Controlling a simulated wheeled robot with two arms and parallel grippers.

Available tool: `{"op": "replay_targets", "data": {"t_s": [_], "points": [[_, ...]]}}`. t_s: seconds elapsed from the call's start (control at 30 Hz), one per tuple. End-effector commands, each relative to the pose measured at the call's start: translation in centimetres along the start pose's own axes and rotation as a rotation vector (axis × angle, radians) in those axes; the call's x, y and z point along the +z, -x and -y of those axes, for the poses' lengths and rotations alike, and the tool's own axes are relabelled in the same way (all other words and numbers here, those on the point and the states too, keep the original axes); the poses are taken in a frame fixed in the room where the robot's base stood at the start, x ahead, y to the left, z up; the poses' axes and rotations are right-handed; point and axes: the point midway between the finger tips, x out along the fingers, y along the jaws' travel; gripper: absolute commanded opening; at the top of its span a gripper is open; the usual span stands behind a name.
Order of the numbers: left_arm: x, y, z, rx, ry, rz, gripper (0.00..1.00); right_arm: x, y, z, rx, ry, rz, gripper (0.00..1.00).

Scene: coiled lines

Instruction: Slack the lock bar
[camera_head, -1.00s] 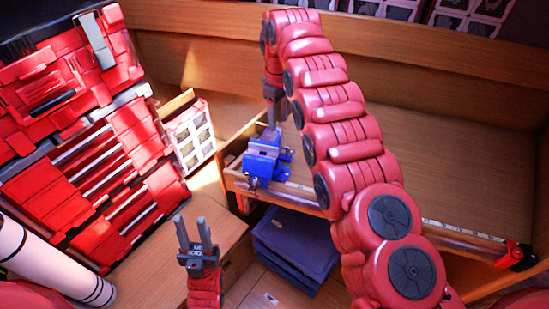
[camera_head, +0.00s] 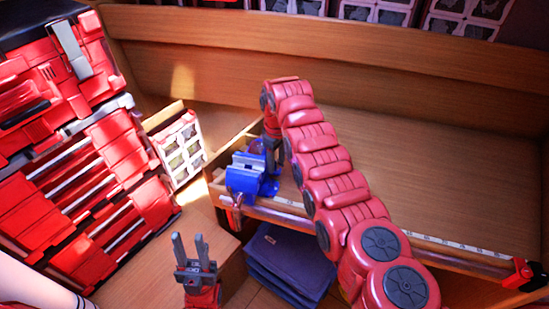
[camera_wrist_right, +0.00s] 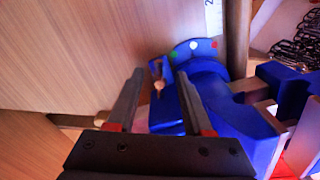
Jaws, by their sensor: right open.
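The blue vise (camera_head: 243,178) sits on the left end of the wooden bench, and its body shows at the right of the right wrist view (camera_wrist_right: 235,120). My right gripper (camera_head: 272,162) is low beside the vise's right side. In the right wrist view my right gripper (camera_wrist_right: 160,78) is open, its fingers either side of a small blue part with a coppery pin (camera_wrist_right: 158,86). I cannot tell whether this part is the lock bar, or whether a finger touches it. My left gripper (camera_head: 190,238) is open and empty, low in front of the bench.
A red tool chest (camera_head: 70,150) stands at the left, with a white-framed rack (camera_head: 180,148) beside it. Dark blue folded cloths (camera_head: 290,258) lie below the bench. A measuring strip (camera_head: 440,242) runs along the bench front. The benchtop (camera_head: 420,160) to the right is clear.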

Motion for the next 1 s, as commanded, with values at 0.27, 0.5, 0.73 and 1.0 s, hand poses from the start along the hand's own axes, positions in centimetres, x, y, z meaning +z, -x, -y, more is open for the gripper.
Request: {"op": "replay_targets", "data": {"t_s": [0.27, 0.5, 0.73, 1.0], "points": [[0.0, -0.1, 0.0, 0.0, 0.0, 0.0, 0.37, 0.0, -0.4, 0.0, 0.001, 0.0, -0.001, 0.51], [0.0, -0.1, 0.0, 0.0, 0.0, 0.0, 0.37, 0.0, -0.4, 0.0, 0.001, 0.0, -0.001, 0.15], [0.0, -0.1, 0.0, 0.0, 0.0, 0.0, 0.37, 0.0, -0.4, 0.0, 0.0, 0.001, -0.001, 0.0], [0.3, 1.6, -0.1, 0.0, 0.0, 0.0, 0.37, -0.1, -0.9, 0.0, 0.002, -0.037, -0.004, 0.0]]}}
